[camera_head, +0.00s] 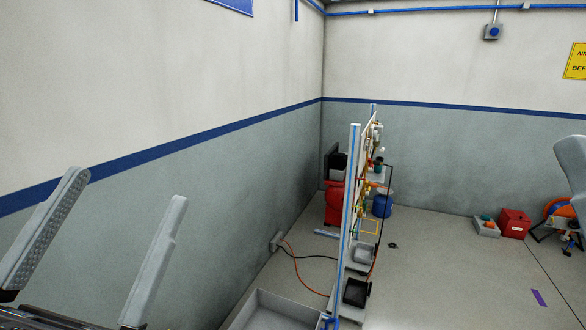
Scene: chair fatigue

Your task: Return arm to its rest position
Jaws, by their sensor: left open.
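My left gripper (108,245) shows at the lower left of the head view. Its two long grey fingers stand up and are spread wide apart, with nothing between them. The finger on the left has a textured inner pad. Part of the dark gripper body shows at the bottom edge. A pale grey rounded part, cut off by the right edge, seems to be a piece of my right arm. My right gripper's fingers are not in view. No chair shows in this view.
A tall panel rack (352,200) with fittings stands in the middle. A grey tray (262,309) sits at its foot. Behind are a red tank (334,205) and a blue drum (382,206). A red box (514,223) is on the far floor. Walls close off left and back.

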